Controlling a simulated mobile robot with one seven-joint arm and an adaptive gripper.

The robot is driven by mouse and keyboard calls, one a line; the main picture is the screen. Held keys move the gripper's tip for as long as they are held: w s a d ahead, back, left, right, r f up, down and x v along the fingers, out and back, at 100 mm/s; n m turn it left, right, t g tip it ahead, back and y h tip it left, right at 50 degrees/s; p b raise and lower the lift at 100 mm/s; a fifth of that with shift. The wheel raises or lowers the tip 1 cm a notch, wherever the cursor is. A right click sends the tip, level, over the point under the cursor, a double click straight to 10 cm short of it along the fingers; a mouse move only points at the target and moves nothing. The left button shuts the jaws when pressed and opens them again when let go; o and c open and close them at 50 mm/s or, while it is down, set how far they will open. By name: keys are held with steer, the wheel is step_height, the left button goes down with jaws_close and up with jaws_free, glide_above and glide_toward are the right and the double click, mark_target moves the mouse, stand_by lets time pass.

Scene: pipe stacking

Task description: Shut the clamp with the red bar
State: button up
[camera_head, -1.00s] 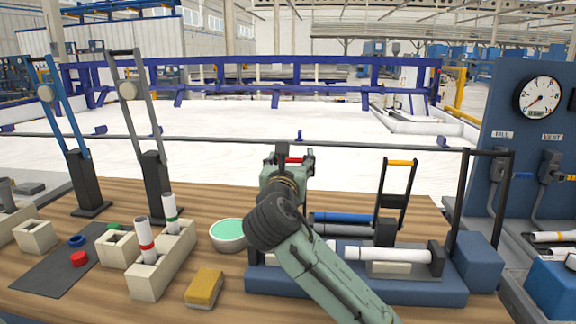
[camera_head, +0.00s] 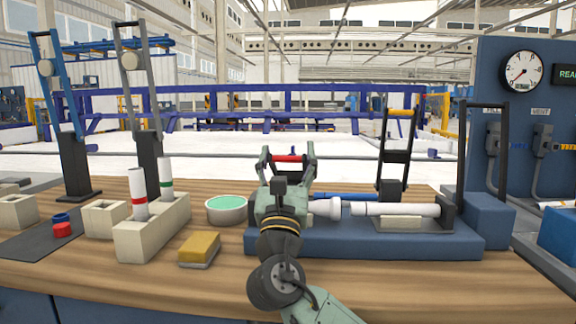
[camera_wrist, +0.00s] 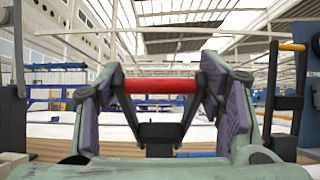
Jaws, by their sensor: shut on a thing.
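The red bar (camera_head: 289,158) is the crosspiece of a clamp at the left part of the blue fixture (camera_head: 380,240). In the wrist view the red bar (camera_wrist: 160,86) lies level between my fingers, with the clamp's black frame (camera_wrist: 160,131) below it. My gripper (camera_head: 287,160) is shut on the red bar, one finger at each end. My arm hides the lower part of this clamp in the head view. A second clamp with a yellow bar (camera_head: 399,112) stands upright to the right. A white pipe (camera_head: 395,210) lies along the fixture.
A green-filled bowl (camera_head: 227,209), a yellow sponge (camera_head: 199,247) and a cream block (camera_head: 153,228) holding two upright tubes stand left of my arm. A tall black handle (camera_head: 463,150) rises at the fixture's right end. The bench front is clear.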

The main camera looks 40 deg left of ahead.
step_height(320, 180, down, 8)
steer(key=s+d+b, duration=0.1)
steer(key=s+b, duration=0.1)
steer(key=b, duration=0.2)
steer(key=shift+d, duration=0.1)
steer(key=o, duration=1.5)
steer(key=shift+r, duration=0.1)
